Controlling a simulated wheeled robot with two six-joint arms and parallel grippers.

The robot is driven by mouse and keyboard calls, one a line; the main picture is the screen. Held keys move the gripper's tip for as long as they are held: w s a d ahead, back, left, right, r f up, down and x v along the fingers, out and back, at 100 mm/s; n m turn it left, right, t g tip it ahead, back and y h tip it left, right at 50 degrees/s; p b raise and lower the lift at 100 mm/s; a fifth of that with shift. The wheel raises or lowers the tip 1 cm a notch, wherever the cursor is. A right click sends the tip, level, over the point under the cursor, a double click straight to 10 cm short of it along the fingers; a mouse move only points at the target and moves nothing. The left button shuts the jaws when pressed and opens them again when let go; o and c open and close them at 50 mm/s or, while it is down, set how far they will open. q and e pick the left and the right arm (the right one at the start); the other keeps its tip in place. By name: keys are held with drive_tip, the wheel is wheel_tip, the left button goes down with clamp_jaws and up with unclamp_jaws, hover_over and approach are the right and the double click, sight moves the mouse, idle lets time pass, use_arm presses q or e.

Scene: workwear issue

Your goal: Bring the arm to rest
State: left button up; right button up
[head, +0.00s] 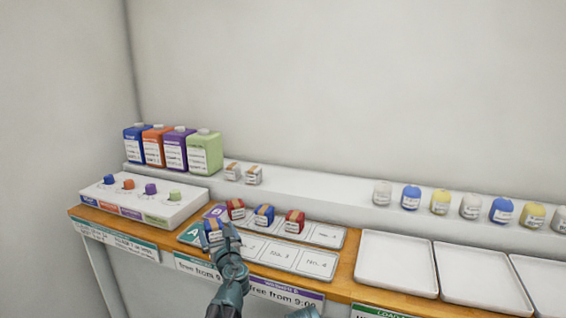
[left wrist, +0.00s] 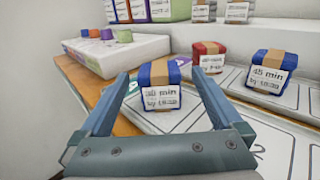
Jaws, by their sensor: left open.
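My left gripper (head: 226,240) comes in from the lower left and is open over the near left mat. In the left wrist view its two fingers (left wrist: 160,84) stand apart, on either side of a blue box with a tan band (left wrist: 158,98) and a "35 min" style label. The box sits upright on the mat, and a gap shows beside it on both sides. In the head view this blue box (head: 211,228) is partly hidden by my gripper. My right gripper is not in view.
A red box (head: 235,209), another blue box (head: 263,215) and another red box (head: 294,222) stand close by on the far mat (head: 325,235). White trays (head: 397,262) lie to the right. A white stand with coloured knobs (head: 150,212) is at left. Canisters (head: 205,153) stand behind.

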use_arm(q)
drive_tip(key=x, duration=0.4)
drive_tip(key=shift+w+f, duration=0.1)
idle(0.4)
